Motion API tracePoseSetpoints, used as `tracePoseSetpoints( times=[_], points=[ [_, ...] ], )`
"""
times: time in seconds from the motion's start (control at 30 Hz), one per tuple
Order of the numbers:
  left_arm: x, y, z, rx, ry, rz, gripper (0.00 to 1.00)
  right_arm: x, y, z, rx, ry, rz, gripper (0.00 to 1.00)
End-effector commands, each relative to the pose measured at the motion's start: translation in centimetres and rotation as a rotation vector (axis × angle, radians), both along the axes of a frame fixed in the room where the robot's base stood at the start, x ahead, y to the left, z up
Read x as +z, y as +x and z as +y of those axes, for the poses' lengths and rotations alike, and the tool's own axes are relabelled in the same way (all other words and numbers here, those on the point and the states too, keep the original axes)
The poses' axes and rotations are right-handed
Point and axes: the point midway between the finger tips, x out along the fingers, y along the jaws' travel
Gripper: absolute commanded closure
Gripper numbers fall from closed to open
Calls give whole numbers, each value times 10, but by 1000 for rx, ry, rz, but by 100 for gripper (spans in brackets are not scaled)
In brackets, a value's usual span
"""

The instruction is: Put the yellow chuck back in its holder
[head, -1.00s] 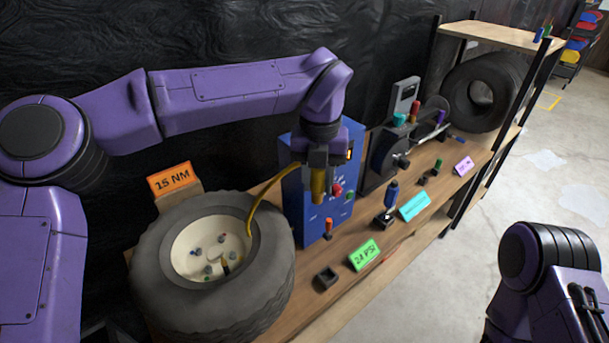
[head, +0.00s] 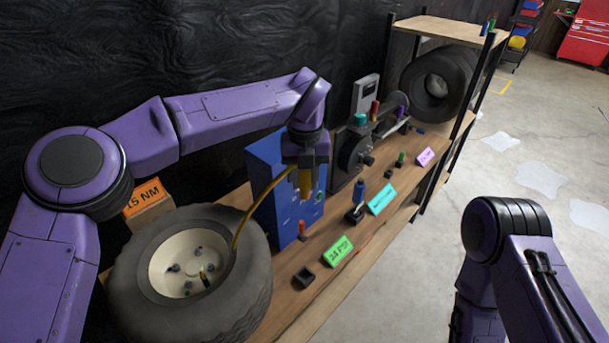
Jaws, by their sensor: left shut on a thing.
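The yellow chuck (head: 306,184) hangs upright below my left gripper (head: 306,166), which is shut on it. It is in front of the right part of the blue box (head: 270,195), above the bench. A yellow hose (head: 246,216) curves from the chuck down left to the tyre. A small black square cup (head: 304,278) stands empty on the bench, lower than the chuck and apart from it; I cannot tell for sure that it is the holder. My right arm shows at lower right, but its gripper is out of view.
A tyre with a cream rim (head: 160,262) lies on the bench (head: 335,282) at left. A green sign (head: 338,250), a blue-handled tool on a black stand (head: 357,200) and a cyan sign (head: 382,199) stand right of the box. A grey-black machine (head: 357,150) is behind them.

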Motion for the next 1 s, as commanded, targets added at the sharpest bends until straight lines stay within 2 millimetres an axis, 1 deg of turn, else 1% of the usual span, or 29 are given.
tracePoseSetpoints(
  times=[0.03, 1.0],
  points=[
    [-13, 0, 0, 0, 0, 1, 100, -11, 0, 0, 0, 0, 0, 100],
    [-128, 0, 0, 1, -1, 1, 100, -89, 0, 0, 0, 0, 0, 100]
  ],
)
